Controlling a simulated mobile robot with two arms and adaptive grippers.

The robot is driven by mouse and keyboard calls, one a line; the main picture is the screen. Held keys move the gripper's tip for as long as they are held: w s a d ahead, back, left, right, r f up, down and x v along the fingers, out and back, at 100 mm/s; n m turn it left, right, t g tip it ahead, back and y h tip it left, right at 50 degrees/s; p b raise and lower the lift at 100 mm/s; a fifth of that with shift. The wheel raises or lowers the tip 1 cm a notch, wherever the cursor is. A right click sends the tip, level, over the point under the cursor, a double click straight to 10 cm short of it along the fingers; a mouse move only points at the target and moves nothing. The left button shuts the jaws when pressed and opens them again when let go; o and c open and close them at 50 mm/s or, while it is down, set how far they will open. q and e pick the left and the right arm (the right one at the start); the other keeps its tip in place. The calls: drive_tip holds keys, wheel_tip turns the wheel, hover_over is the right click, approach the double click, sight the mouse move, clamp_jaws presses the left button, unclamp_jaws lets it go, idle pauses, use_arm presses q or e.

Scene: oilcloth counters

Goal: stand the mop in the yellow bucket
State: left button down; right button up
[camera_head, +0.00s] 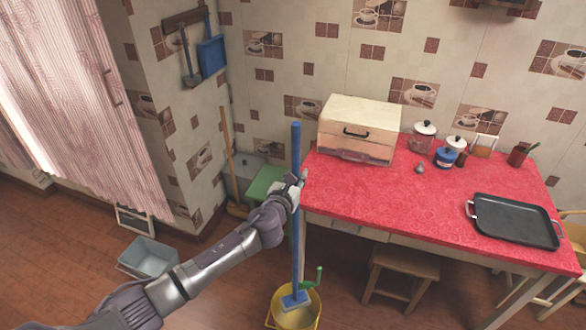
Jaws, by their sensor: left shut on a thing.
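The mop (296,250) has a long blue handle and a flat blue head. It stands nearly upright in the head view. My left gripper (293,187) is shut on the upper part of its handle, beside the table's left end. The mop's head overlaps the opening of the yellow bucket (313,318) at the bottom of the view; I cannot tell if it touches the bottom. A green piece sticks up at the bucket's rear rim. The bucket's lower part is cut off by the frame edge. My right gripper is not in view.
A table with a red oilcloth (400,205) stands to the right, with a bread box (358,128), jars and a black tray (513,221) on it. A wooden stool (402,270) is under it. A grey-blue bin (149,259) stands on the floor at left. A broom leans in the corner.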

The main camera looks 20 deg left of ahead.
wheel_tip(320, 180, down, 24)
drive_tip(key=b, duration=2.3)
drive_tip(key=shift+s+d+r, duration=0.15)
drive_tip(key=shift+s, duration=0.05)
